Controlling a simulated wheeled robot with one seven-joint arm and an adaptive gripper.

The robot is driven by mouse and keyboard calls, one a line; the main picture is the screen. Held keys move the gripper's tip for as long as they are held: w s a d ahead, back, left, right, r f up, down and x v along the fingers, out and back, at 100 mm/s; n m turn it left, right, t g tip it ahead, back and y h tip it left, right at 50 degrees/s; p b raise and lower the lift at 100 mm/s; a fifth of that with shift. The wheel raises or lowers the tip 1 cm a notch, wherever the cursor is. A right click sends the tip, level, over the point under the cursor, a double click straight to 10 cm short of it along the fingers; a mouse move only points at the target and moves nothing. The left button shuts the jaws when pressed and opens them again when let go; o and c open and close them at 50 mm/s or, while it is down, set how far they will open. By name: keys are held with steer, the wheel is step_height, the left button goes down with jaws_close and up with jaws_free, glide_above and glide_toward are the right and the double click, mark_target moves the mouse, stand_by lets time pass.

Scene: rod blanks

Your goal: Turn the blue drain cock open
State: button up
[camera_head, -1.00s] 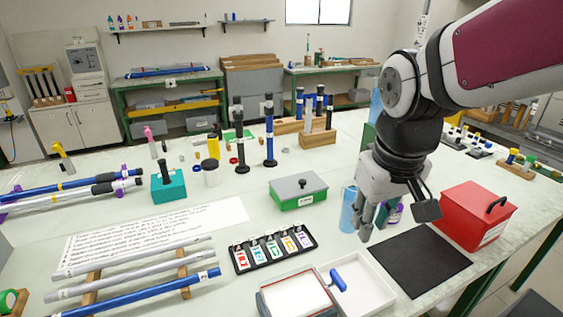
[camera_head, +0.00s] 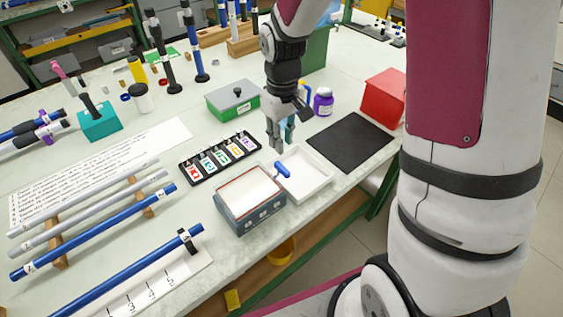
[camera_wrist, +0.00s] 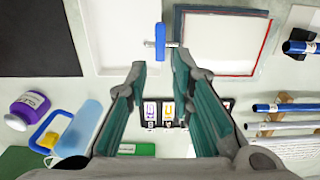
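The blue drain cock (camera_head: 282,168) is a small blue handle at the side of a grey box with a white top (camera_head: 249,197), over the edge of a white tray (camera_head: 305,174). In the wrist view the blue handle (camera_wrist: 160,42) lies ahead of the fingertips, on a short metal stem reaching from the box. My gripper (camera_head: 279,137) points down above the table just behind the handle. In the wrist view my gripper (camera_wrist: 156,72) has its fingers spread apart with nothing between them. It is not touching the handle.
A black mat (camera_head: 350,143) and a red box (camera_head: 386,97) are to the right. A label rack (camera_head: 220,158), a green box (camera_head: 233,101) and a purple jar (camera_head: 323,102) stand nearby. Blue and grey rods (camera_head: 95,232) lie at left.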

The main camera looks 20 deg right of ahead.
mark_target(282, 167)
step_height(282, 167, down, 10)
steer(key=shift+f, duration=0.1)
stand_by(0.4)
jaws_close()
